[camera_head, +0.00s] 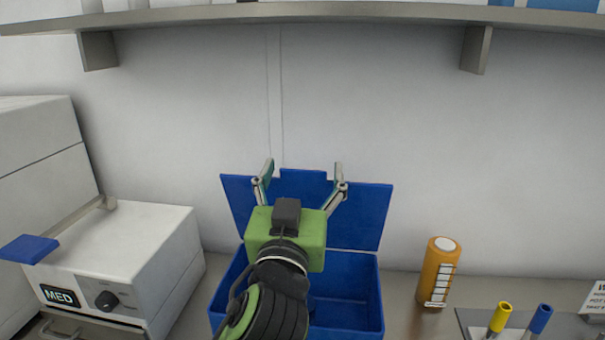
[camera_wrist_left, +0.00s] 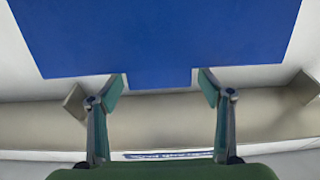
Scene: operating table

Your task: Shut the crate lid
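A blue crate (camera_head: 346,314) stands on the counter with its blue lid (camera_head: 372,212) raised and tilted back toward the wall. My left arm hides part of the crate's inside. My right gripper is not in view.
A white device marked MED (camera_head: 150,240) with a blue-ended lever (camera_head: 28,249) stands left of the crate. An orange bottle (camera_head: 436,272) stands to the right, with a yellow marker (camera_head: 500,317) and a blue marker (camera_head: 540,320) beyond. A shelf (camera_head: 300,13) runs above.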

